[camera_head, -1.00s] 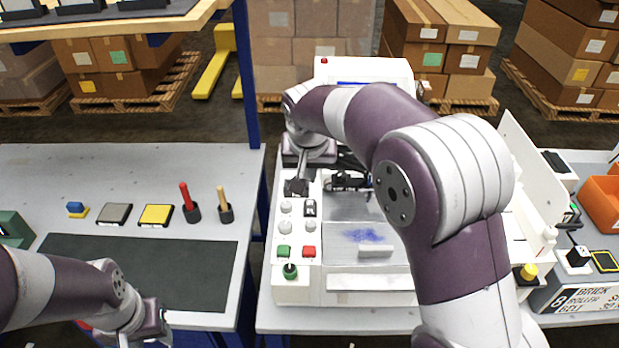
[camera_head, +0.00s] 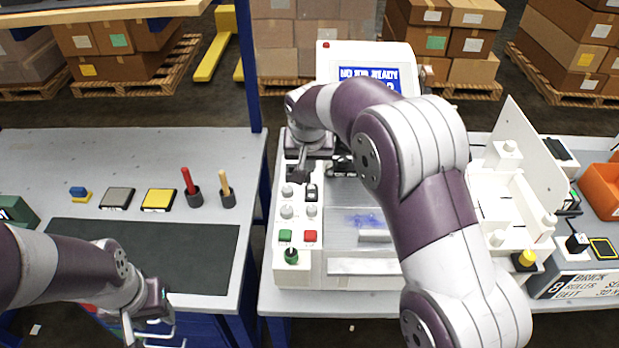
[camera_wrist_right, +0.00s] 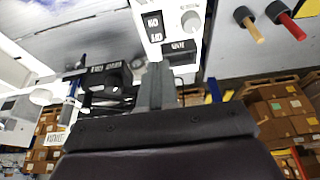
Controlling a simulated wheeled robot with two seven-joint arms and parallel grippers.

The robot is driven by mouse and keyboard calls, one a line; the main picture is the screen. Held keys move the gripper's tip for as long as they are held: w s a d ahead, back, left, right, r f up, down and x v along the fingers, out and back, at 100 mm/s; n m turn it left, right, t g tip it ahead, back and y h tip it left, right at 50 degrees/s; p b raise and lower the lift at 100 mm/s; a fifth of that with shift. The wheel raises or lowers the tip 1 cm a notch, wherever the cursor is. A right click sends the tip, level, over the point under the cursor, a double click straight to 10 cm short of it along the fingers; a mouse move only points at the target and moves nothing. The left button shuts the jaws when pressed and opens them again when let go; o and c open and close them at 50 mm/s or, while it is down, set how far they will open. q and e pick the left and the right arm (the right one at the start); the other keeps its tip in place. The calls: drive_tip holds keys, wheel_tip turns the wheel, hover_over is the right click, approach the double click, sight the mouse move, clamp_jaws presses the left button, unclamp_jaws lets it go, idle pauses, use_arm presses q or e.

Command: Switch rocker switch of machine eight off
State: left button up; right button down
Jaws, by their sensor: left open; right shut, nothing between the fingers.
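The rocker switch (camera_head: 311,193) is black and sits on the white control panel of the plotter, right of a grey knob (camera_head: 287,191). In the right wrist view the rocker switch (camera_wrist_right: 155,28) shows OFF and ON markings; which side is pressed I cannot tell. A black MAIN label (camera_wrist_right: 180,45) is beside it. My right gripper (camera_head: 299,176) is shut and empty at the panel's back end, just behind the switch. In the wrist view its fingertips (camera_wrist_right: 157,66) point toward the switch; contact is unclear. My left gripper (camera_head: 165,326) is open and empty at the left table's front edge.
The plotter's screen (camera_head: 369,78) stands behind. My right arm covers part of the plotter. A sign with 8 (camera_head: 575,285) is on the right machine.

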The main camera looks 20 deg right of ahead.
sight(310, 193)
drive_tip(key=p+x, duration=0.1)
drive_tip(key=x, duration=0.6)
drive_tip(key=shift+s+f+p, duration=0.15)
drive_tip(key=shift+f+p, duration=0.1)
drive_tip(key=shift+p, duration=0.05)
drive_tip(key=shift+f, duration=0.55)
drive_tip(key=shift+f+b, duration=0.25)
drive_tip(key=shift+b, duration=0.1)
drive_tip(key=shift+r, duration=0.1)
drive_tip(key=shift+f, duration=0.2)
drive_tip(key=shift+s+a, duration=0.15)
drive_tip(key=shift+s, duration=0.6)
